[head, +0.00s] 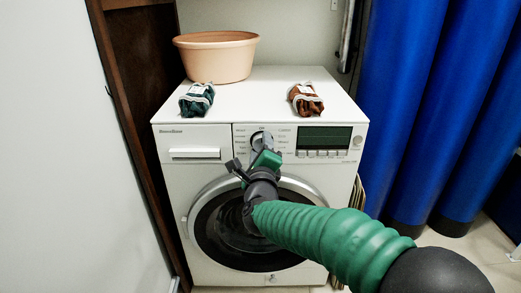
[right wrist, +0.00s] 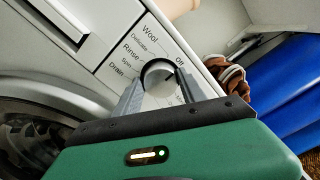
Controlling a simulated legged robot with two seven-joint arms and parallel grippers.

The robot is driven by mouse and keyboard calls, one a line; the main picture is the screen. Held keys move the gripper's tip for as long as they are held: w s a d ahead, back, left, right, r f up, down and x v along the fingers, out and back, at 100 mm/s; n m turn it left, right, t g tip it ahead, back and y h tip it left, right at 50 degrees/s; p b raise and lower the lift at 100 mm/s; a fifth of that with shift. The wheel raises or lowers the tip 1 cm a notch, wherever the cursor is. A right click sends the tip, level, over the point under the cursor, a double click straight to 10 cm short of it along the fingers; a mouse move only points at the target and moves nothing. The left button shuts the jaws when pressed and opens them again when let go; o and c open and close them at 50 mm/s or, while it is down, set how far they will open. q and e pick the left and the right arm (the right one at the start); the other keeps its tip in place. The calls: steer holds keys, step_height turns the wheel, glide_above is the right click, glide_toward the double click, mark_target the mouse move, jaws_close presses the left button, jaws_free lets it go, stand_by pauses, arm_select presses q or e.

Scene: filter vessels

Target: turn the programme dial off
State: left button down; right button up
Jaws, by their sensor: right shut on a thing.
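The programme dial (head: 262,138) is on the upper front panel of the white washing machine (head: 190,140). In the right wrist view the dial (right wrist: 158,72) is a round knob with printed labels around it, among them Off, Wool, Delicate, Rinse, Spin and Drain. My right gripper (head: 262,148) reaches up to the dial, and its two grey fingers (right wrist: 158,90) are shut on the knob, one on each side. The gripper body hides the lower labels. Which label the dial points at I cannot tell. My left gripper is not in view.
A peach tub (head: 216,58), a green-and-white bundle (head: 197,99) and a brown-and-white bundle (head: 305,99) sit on the machine top. A display (head: 325,138) is right of the dial, a drawer (head: 195,153) left. Blue curtain-like cylinders (head: 430,100) stand at right.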

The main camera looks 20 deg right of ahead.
steer(key=shift+f, duration=0.3)
steer(key=o, duration=1.4)
steer(key=shift+c, duration=0.2)
steer(key=shift+r, duration=0.1)
steer(key=shift+s+r, duration=0.1)
steer(key=p+v, duration=0.5)
steer(key=v, duration=1.1)
steer(key=shift+s, duration=0.3)
steer(key=shift+a, duration=0.1)
